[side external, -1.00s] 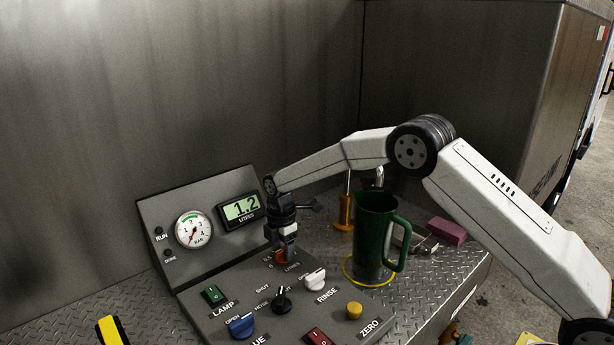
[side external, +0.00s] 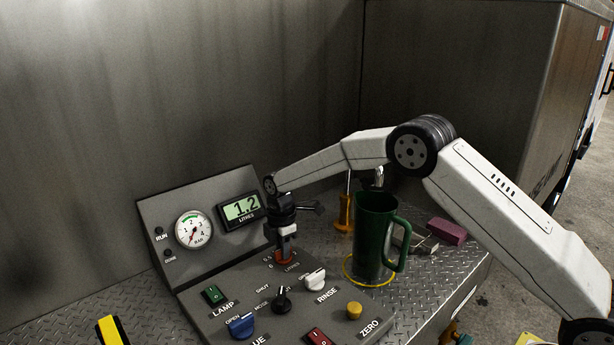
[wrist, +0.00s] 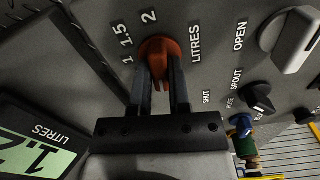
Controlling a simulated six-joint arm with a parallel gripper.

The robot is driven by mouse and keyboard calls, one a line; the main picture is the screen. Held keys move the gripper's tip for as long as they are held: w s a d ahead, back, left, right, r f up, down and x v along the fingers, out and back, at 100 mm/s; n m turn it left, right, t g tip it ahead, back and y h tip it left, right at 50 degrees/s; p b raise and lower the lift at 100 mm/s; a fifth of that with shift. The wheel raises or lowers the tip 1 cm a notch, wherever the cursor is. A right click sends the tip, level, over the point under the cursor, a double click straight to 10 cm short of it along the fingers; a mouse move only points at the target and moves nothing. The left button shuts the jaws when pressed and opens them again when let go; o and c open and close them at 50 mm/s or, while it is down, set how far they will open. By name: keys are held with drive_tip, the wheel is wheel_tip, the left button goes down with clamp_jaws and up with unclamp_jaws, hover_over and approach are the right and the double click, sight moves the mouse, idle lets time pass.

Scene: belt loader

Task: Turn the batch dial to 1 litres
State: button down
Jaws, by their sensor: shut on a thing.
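The batch dial is a red-orange knob (wrist: 160,48) on the grey panel, with marks 1, 1.5 and 2 and the word LITRES around it in the wrist view. In the side view the dial (side external: 284,262) shows only partly under my gripper (side external: 287,252). My gripper (wrist: 162,85) points down at the panel with both fingers shut on the dial. The dial's pointer is partly hidden between the fingers, so I cannot tell its exact setting. The display (side external: 241,208) reads 1.2 litres; it shows upside down in the wrist view (wrist: 35,145).
A lamp switch (side external: 213,294), a blue knob (side external: 241,325), a black spout knob (side external: 281,299), a white rinse knob (side external: 315,279) and a yellow zero button (side external: 354,310) sit near the dial. A green jug (side external: 374,236) stands right of the panel. A pressure gauge (side external: 194,230) is at left.

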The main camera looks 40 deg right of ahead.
drive_tip(key=m, duration=0.8)
drive_tip(key=shift+m, duration=0.3)
drive_tip(key=m, duration=0.3)
drive_tip(key=shift+m, duration=0.3)
drive_tip(key=m, duration=0.4)
drive_tip(key=shift+r, duration=0.1)
drive_tip(key=c, duration=0.6)
unclamp_jaws()
